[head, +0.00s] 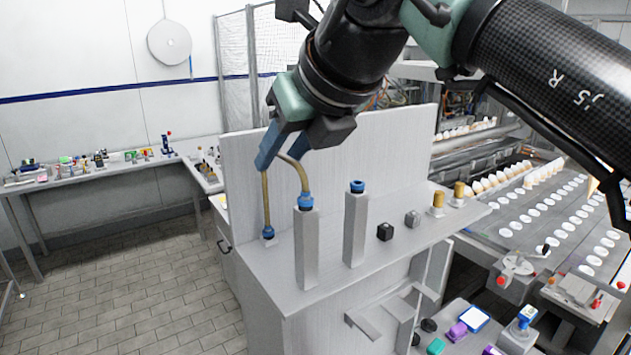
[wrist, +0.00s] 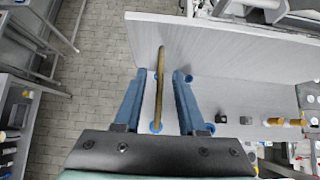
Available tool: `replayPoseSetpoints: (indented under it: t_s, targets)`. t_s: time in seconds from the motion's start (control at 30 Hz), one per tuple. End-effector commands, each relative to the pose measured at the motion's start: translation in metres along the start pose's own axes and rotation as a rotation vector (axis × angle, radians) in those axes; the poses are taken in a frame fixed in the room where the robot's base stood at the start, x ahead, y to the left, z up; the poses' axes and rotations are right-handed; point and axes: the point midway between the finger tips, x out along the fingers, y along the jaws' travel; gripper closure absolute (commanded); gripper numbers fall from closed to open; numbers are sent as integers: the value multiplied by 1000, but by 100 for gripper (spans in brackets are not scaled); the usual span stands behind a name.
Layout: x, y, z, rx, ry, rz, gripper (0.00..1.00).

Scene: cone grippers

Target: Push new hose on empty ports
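A tan hose (head: 266,203) rises from a blue fitting (head: 268,232) low on the bench. It reaches up to my gripper (head: 268,155), and a curved length comes down into a blue collar (head: 305,201) on top of a square grey post (head: 306,250). The top of the bend is hidden by my fingers. A second grey post (head: 355,228) has a blue port (head: 357,187) with no hose on it. In the wrist view my gripper (wrist: 160,76) has its blue fingers apart. The hose (wrist: 160,85) runs between them, with visible gaps on both sides.
A black block (head: 384,232), a grey block (head: 412,218) and two brass fittings (head: 438,200) stand right of the posts. An upright grey panel (head: 335,165) backs the bench. A conveyor (head: 560,220) lies right; the tiled floor (head: 130,290) at left is clear.

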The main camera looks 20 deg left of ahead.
Motion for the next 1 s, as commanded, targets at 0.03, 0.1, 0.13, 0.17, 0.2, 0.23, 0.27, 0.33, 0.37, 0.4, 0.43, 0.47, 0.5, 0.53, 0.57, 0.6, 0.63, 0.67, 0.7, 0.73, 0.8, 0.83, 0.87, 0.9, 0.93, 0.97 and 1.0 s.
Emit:
replayPoseSetpoints:
  t_s: [0.03, 0.1, 0.13, 0.17, 0.2, 0.23, 0.27, 0.33, 0.37, 0.4, 0.43, 0.47, 0.5, 0.53, 0.57, 0.6, 0.63, 0.67, 0.7, 0.73, 0.8, 0.83, 0.87, 0.9, 0.93, 0.97, 1.0]
  targets:
    - [0, 0, 0, 0, 0, 0, 60]
    - [0, 0, 0, 0, 0, 0, 64]
    - [0, 0, 0, 0, 0, 0, 69]
    - [0, 0, 0, 0, 0, 0, 74]
    - [0, 0, 0, 0, 0, 0, 82]
    - [0, 0, 0, 0, 0, 0, 87]
    - [0, 0, 0, 0, 0, 0, 92]
    - [0, 0, 0, 0, 0, 0, 100]
    - [0, 0, 0, 0, 0, 0, 100]
    - [0, 0, 0, 0, 0, 0, 100]
    - [0, 0, 0, 0, 0, 0, 100]
    - [0, 0, 0, 0, 0, 0, 100]
    - [0, 0, 0, 0, 0, 0, 100]
    - [-1, 0, 0, 0, 0, 0, 100]
    - [-1, 0, 1, 0, 0, 0, 100]
    - [-2, 0, 1, 0, 0, 0, 100]
    - [-2, 0, 2, 0, 0, 0, 100]
    - [-3, 0, 3, 0, -1, 0, 100]
    - [-4, 0, 4, 0, -1, 0, 100]
    - [-5, 0, 5, 0, -1, 0, 100]
    - [-7, 0, 7, 0, -1, 0, 100]
    - [-8, 0, 8, 0, -1, 0, 100]
    - [-9, 0, 9, 0, -1, 0, 100]
    - [-10, 0, 10, 0, -1, 0, 100]
    - [-11, 0, 11, 0, -1, 0, 100]
    - [-12, 0, 12, 0, -1, 0, 100]
    - [-13, 0, 13, 1, -1, 0, 100]
